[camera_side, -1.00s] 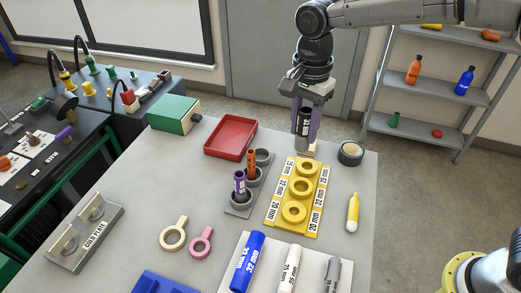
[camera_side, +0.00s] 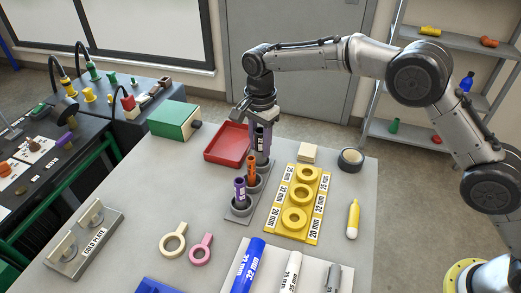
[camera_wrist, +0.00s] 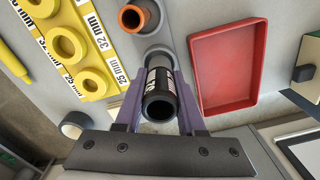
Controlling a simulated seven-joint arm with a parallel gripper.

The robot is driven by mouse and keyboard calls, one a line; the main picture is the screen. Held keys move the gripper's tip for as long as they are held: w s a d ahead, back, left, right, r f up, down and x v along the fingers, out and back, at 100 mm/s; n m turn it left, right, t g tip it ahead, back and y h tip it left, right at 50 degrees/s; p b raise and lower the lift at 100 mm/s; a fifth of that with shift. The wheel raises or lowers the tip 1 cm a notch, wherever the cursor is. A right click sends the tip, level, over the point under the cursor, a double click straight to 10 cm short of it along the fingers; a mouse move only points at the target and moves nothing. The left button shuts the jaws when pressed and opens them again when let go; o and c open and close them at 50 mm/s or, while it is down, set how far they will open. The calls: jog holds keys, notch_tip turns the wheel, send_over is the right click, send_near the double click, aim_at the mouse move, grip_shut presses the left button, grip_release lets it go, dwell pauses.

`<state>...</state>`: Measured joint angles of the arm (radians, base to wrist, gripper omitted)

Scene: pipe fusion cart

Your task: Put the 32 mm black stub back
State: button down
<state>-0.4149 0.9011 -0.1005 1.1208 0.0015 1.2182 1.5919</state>
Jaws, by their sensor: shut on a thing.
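My gripper (camera_side: 262,150) is shut on the black stub (camera_wrist: 159,92), which has a white label. The stub also shows between the purple fingers in the side view (camera_side: 258,134). It is over the rear cup of the grey holder (camera_side: 239,213), behind the orange stub (camera_side: 251,170) and the purple stub (camera_side: 240,190), which stand in the other cups. In the wrist view the stub's far end meets the grey cup (camera_wrist: 155,54). I cannot tell whether it is inside the rim or just above.
A red tray (camera_side: 228,144) lies close on the left. A yellow ring board (camera_side: 298,205), cream block (camera_side: 307,152) and black tape roll (camera_side: 350,160) are to the right. A green box (camera_side: 173,120) stands further left.

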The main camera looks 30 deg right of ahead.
jog(key=shift+f, duration=1.15)
jog(key=shift+f, duration=0.15)
jog(key=c, duration=0.5)
grip_release()
notch_tip(320, 180, up, 12)
jog(key=shift+r, duration=0.15)
jog(key=shift+r, duration=0.1)
